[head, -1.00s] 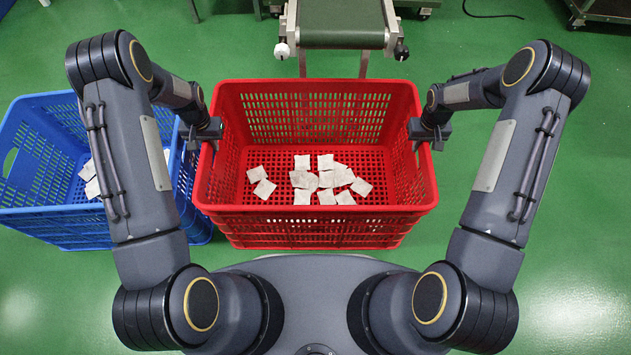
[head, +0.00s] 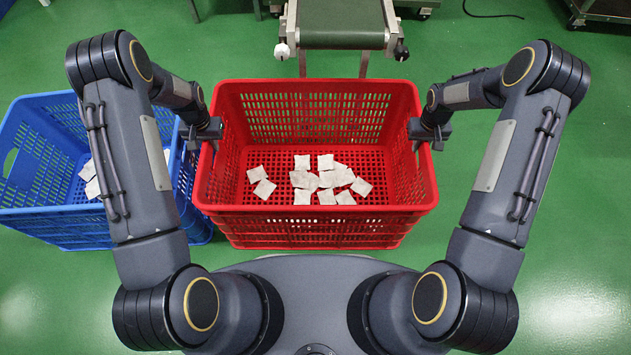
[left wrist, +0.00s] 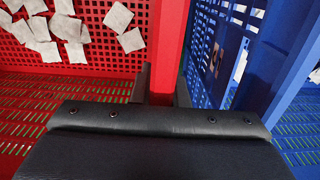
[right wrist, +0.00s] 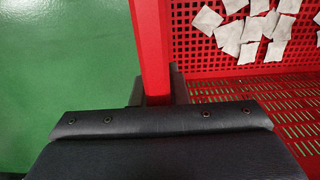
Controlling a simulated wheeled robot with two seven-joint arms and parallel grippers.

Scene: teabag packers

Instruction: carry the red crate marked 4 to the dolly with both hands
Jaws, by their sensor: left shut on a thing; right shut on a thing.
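The red crate (head: 315,233) is in the middle of the head view, between my arms, with several white teabags (head: 325,180) lying on its floor. I see no number 4 on the sides in view. My left gripper (head: 212,130) is shut on the crate's left rim, which also shows between the fingers in the left wrist view (left wrist: 168,45). My right gripper (head: 424,132) is shut on the right rim, seen in the right wrist view (right wrist: 150,45). The dolly cannot be made out for certain.
A blue crate (head: 75,222) with some teabags stands close on the left, partly behind my left arm. A conveyor (head: 341,25) stands beyond the red crate. A dark wheeled frame (head: 603,10) is at the top right. Green floor is open to the right.

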